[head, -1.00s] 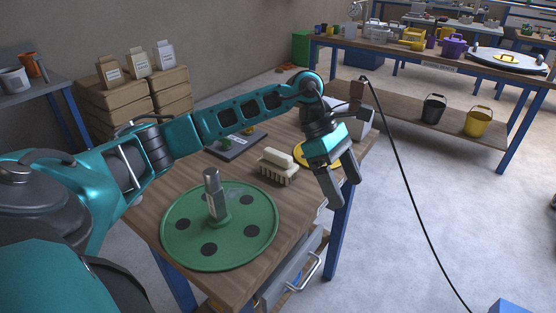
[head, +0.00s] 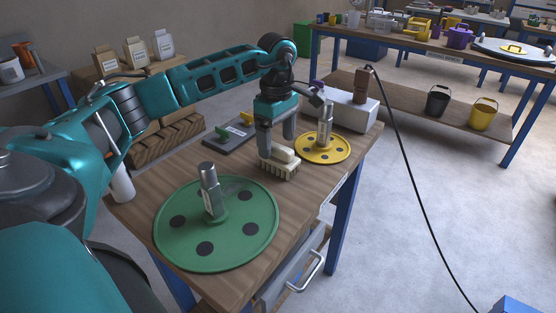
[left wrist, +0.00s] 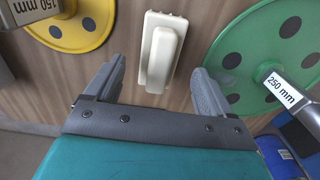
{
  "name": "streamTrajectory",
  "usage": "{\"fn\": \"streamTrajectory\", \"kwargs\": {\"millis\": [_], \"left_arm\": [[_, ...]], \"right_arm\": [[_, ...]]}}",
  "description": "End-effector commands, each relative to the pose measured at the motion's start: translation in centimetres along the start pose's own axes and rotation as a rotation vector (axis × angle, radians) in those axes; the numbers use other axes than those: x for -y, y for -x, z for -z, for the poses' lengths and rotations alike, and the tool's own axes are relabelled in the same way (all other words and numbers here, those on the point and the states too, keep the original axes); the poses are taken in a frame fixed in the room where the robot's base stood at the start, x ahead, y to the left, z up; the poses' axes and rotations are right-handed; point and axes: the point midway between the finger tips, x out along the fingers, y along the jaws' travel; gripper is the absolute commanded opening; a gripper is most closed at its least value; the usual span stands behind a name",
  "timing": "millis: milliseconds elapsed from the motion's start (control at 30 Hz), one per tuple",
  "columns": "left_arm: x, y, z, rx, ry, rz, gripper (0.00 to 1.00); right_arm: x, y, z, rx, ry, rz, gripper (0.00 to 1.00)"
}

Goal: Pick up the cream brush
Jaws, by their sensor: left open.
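The cream brush (head: 281,165) lies on the wooden table with its handle up and bristles down, between the green disc and the yellow disc. It also shows in the left wrist view (left wrist: 158,52), beyond and between the fingertips. My left gripper (head: 277,145) points down over the brush, its fingers apart and nothing held. In the left wrist view the open fingers (left wrist: 160,80) stand on either side of the brush's near end. In the head view the fingers partly overlap the brush, so whether they touch it is unclear. My right gripper is not in view.
A green disc (head: 250,238) with an upright shaft stands at the front of the table (head: 150,195). A yellow disc (head: 340,153) with a shaft is close right of the brush. A dark tray (head: 222,143) lies behind left. A white box (head: 352,112) stands at the back right.

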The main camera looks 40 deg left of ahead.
Motion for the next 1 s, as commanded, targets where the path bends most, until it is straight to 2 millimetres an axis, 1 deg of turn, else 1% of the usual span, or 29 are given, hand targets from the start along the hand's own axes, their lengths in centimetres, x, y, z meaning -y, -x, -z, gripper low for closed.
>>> {"fn": "streamTrajectory", "kwargs": {"millis": [200,300,400,600,1000], "left_arm": [[0.0,-3.4,-0.2,0.000,0.000,0.004,0.83],[0.0,-4.4,-0.2,0.000,0.000,0.002,0.83],[0.0,-4.8,-0.2,0.000,0.000,0.001,0.83],[0.0,-4.8,-0.2,0.000,-0.001,0.000,0.82],[0.0,-4.8,-0.3,0.000,-0.001,0.000,0.44]], "right_arm": [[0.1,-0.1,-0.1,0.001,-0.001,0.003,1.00],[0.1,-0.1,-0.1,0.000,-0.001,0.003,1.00],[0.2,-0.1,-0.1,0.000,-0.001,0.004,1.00],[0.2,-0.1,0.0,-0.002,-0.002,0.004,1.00],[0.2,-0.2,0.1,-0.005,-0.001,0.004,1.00]]}}
